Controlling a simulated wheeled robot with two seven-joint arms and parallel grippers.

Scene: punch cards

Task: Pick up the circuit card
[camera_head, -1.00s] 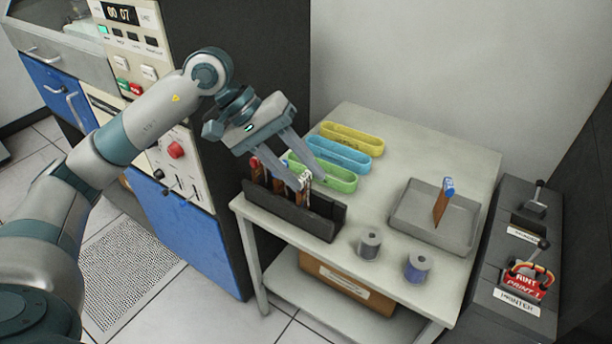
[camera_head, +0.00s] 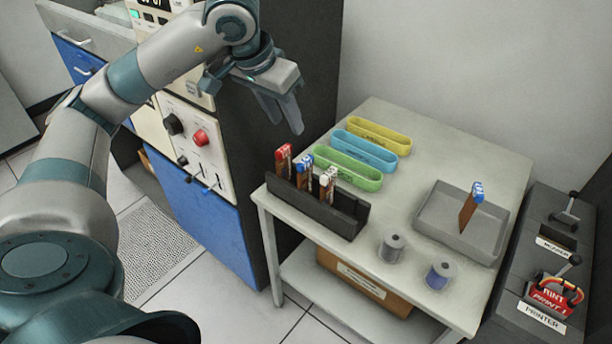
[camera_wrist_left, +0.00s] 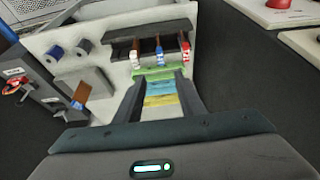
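Three brown cards stand upright in a black rack (camera_head: 335,215) at the table's near left edge. One has a red top (camera_head: 283,160), one a blue top (camera_head: 304,170), one a white top (camera_head: 328,184). Another brown card with a blue top (camera_head: 468,212) leans in a grey tray (camera_head: 425,227). I cannot tell which is meant by the circuit card. My left gripper (camera_head: 284,126) is open and empty, raised above and behind the rack; its spread fingers also show in the left wrist view (camera_wrist_left: 160,84). My right gripper is not in view.
Yellow (camera_head: 380,132), blue (camera_head: 371,149) and green (camera_head: 347,168) oval trays lie behind the rack. Two spools, grey (camera_head: 392,248) and blue (camera_head: 440,276), stand at the front. A console with knobs (camera_head: 201,138) is on the left; a printer unit (camera_head: 545,290) is on the right.

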